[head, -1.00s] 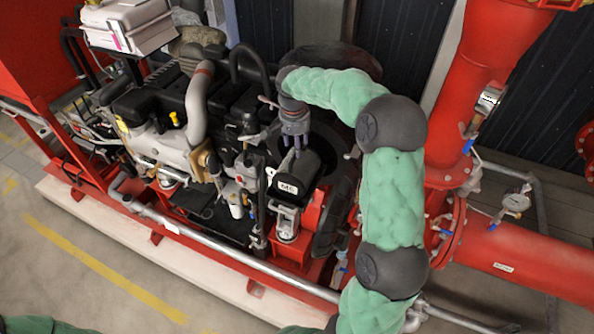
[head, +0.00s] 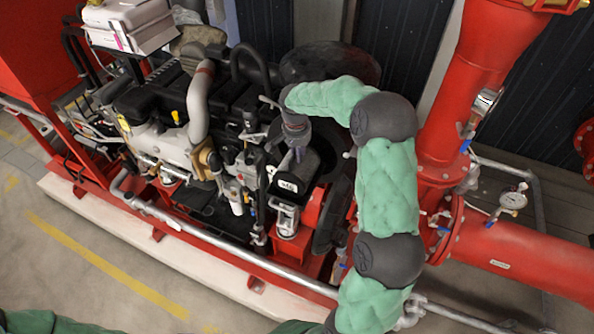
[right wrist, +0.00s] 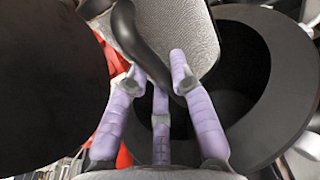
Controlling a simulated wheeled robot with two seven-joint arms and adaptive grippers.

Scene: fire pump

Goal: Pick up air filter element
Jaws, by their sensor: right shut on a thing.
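My right gripper (head: 298,152) reaches down at the right end of the engine, at a black box-shaped part (head: 300,176) with a white label. In the right wrist view its purple fingers (right wrist: 160,78) are closed in on a part with a grey mesh face (right wrist: 180,25) and a curved black rim (right wrist: 135,35). This looks like the air filter element. The fingertips are at the rim's near edge; the exact contact is partly hidden. In the head view I cannot clearly make out the mesh face. My left gripper is out of view.
Red pipes (head: 455,95) stand close to the right of my arm. A dark disc (head: 325,60) lies behind my forearm.

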